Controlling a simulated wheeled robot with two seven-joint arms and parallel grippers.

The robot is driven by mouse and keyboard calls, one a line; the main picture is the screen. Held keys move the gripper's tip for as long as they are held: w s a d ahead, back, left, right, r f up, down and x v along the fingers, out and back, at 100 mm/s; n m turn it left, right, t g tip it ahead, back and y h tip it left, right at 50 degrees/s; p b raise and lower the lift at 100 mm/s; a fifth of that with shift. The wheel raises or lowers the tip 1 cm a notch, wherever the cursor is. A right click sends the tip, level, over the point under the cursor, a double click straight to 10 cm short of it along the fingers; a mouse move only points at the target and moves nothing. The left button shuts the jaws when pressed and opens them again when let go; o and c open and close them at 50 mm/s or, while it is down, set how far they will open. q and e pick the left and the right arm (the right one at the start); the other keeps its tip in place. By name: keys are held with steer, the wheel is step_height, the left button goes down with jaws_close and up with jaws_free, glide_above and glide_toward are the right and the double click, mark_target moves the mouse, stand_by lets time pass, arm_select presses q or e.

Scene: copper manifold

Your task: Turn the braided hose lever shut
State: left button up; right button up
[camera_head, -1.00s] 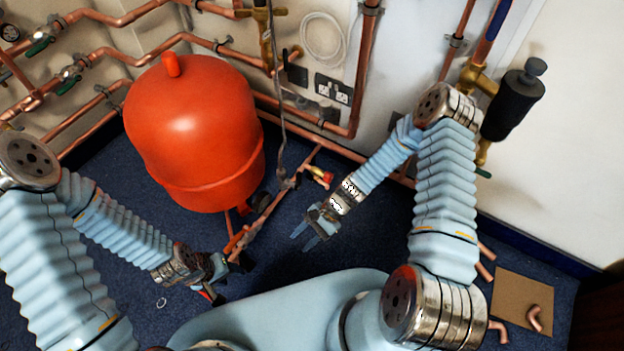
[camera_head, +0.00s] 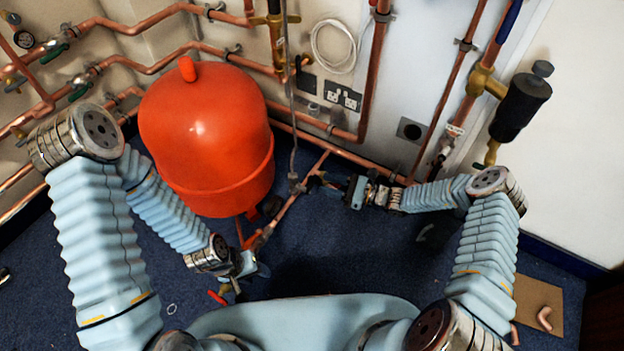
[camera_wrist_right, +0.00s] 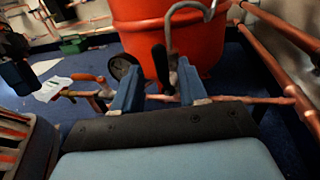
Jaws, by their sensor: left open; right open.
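The grey braided hose (camera_head: 292,100) hangs down in front of the wall to the copper pipework beside the red vessel. In the right wrist view the hose (camera_wrist_right: 185,8) curves down past a black lever (camera_wrist_right: 160,68), which stands roughly upright. My right gripper (camera_head: 328,182) points left at the hose's lower end; its open fingers (camera_wrist_right: 160,82) appear on either side of the lever, with no clear contact. In the head view the gripper hides the lever. My left gripper (camera_head: 246,266) is open, low by the near end of the copper pipe (camera_head: 285,208).
The red vessel (camera_head: 205,140) stands left of the hose. Copper pipes (camera_head: 340,152) run along the wall behind my right gripper. A red handle (camera_head: 217,297) lies by my left gripper. A brown board (camera_head: 538,305) with copper elbows lies at right. Blue floor in the middle is clear.

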mark_target(311, 180)
steer(key=x, duration=0.6)
jaws_close()
